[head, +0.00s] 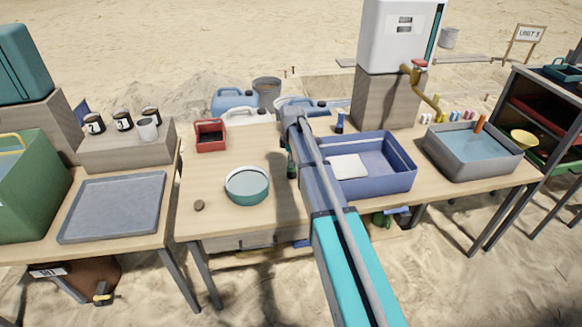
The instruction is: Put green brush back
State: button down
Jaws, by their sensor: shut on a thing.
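My arm reaches up over the middle of the wooden table. My gripper (291,150) points down beyond the arm's end, small and partly hidden by my own arm. It is shut on a narrow dark green thing (291,168), seemingly the green brush, held between the bowl and the blue basin. Its bristles cannot be made out. Another green piece (381,220) shows below the table's front edge, beside a blue handle (397,210); I cannot tell what it is.
A teal bowl (247,199), small brown lump (199,206) and red caddy (211,149) stand left of my arm. A blue basin (402,178) and grey water tub (437,151) are right. A grey tray (75,235) lies on the left table. Bare tabletop surrounds the bowl.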

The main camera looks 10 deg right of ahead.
jog(key=shift+f+b, duration=0.35)
jog(key=shift+f, duration=0.25)
jog(key=shift+f, duration=0.15)
jog(key=shift+c, duration=1.8)
grip_release()
notch_tip(320, 180, up, 12)
jog(key=p, duration=1.2)
jog(key=shift+r, duration=0.2)
